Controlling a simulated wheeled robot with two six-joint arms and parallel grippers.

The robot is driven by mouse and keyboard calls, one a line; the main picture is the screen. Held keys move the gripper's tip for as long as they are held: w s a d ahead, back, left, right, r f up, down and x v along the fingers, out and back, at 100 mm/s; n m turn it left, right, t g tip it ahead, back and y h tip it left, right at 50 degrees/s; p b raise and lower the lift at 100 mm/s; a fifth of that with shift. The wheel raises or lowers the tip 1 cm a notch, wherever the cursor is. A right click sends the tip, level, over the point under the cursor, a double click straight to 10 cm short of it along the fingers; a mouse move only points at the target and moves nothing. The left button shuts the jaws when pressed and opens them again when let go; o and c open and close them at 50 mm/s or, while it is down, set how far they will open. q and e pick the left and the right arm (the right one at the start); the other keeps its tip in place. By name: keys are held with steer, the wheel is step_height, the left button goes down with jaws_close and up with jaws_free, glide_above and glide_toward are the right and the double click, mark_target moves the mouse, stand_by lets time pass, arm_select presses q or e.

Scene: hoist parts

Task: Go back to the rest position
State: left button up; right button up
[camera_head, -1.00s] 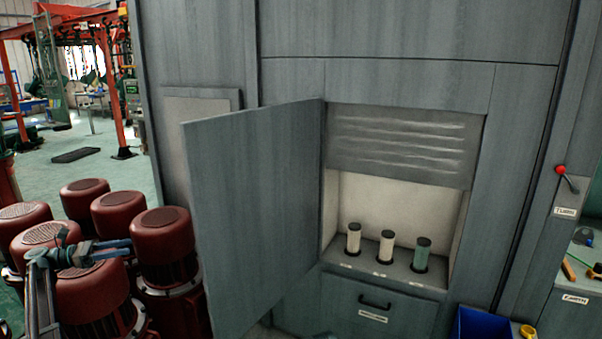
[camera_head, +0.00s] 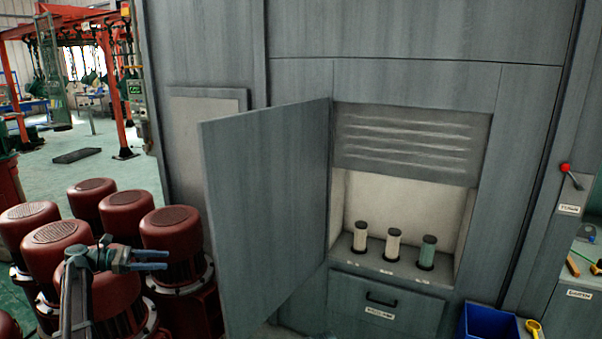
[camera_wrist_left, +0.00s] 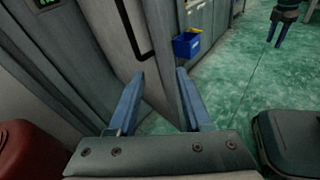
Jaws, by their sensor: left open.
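My left gripper (camera_head: 150,261) is at the lower left in the head view, in front of the red motors and left of the open cabinet door (camera_head: 267,215). Its two blue fingers are apart with nothing between them. In the left wrist view the open fingers (camera_wrist_left: 160,95) point toward the grey cabinet side and the floor.
Several red motors (camera_head: 172,230) stand close around my left arm. The open cabinet holds two pale cylinders and a green one (camera_head: 428,252) on its shelf. A blue bin (camera_head: 488,322) is at the lower right; a red-knobbed lever (camera_head: 566,170) is above it.

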arm_select(q)
steer(key=s+d+f+m+g+y, duration=0.2)
steer(key=s+d+f+m, duration=0.15)
steer(key=d, duration=0.55)
steer(key=s+d+f+m+g+y, duration=0.2)
steer(key=s+d+f+m, duration=0.15)
steer(key=d, duration=0.65)
steer(key=s+d+f+m+g+y, duration=0.1)
steer(key=s+d+f+m+y, duration=0.1)
steer(key=s+d+f, duration=0.5)
steer(key=s+d+f+m+y, duration=0.2)
steer(key=s+d+m+y, duration=0.3)
steer(key=s+m, duration=0.2)
steer(key=s+d+f+m+y, duration=0.1)
steer(key=s+d+m+y, duration=0.4)
steer(key=s, duration=0.6)
steer(key=m, duration=0.2)
steer(key=shift+s+d+f+m+y, duration=0.25)
steer(key=shift+s+f+m+y, duration=0.1)
steer(key=shift+m+y, duration=0.05)
